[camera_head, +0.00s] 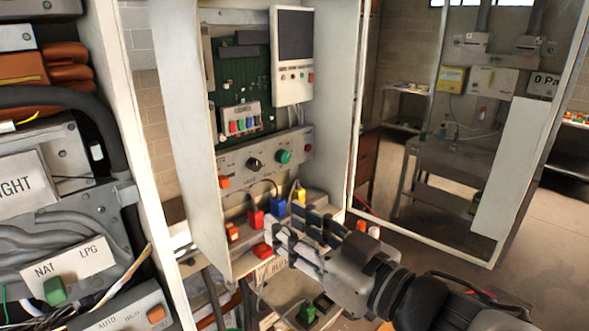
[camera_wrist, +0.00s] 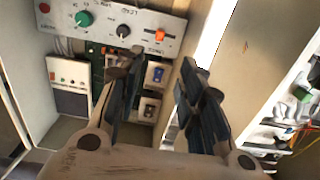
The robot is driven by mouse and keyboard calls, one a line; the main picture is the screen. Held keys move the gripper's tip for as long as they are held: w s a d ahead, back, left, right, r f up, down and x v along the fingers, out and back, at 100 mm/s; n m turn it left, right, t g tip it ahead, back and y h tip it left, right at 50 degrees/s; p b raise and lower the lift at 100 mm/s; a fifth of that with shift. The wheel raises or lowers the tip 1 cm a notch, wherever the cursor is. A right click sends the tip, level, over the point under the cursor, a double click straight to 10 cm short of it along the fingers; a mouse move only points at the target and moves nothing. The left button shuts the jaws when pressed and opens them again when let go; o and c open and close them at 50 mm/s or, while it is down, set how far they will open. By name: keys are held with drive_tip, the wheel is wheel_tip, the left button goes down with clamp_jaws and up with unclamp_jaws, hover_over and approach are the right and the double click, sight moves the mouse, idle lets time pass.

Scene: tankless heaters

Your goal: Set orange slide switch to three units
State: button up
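An orange slide switch (camera_head: 224,182) sits at the left end of the grey control panel (camera_head: 268,159) inside the open white cabinet. In the wrist view, which is turned over, the orange switch (camera_wrist: 160,36) is at the panel's right end, above and ahead of the fingers. Its small labels are too blurred to read. My gripper (camera_head: 296,229) is open and empty, in front of the cabinet's lower part, below and right of the switch. In the wrist view, the gripper (camera_wrist: 157,68) has its dark fingers wide apart, not touching the switch.
A black knob (camera_head: 254,164) and a green knob (camera_head: 284,156) share the panel. Coloured plugs, including a blue one (camera_head: 278,207), are below it. A white controller (camera_head: 292,57) hangs above. Another orange switch (camera_head: 155,314) is on the left unit. A glass door (camera_head: 440,130) stands open right.

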sight(226, 183)
drive_tip(key=p+x, duration=0.4)
drive_tip(key=x, duration=1.3)
drive_tip(key=shift+a, duration=0.15)
drive_tip(key=shift+c, duration=0.5)
clamp_jaws()
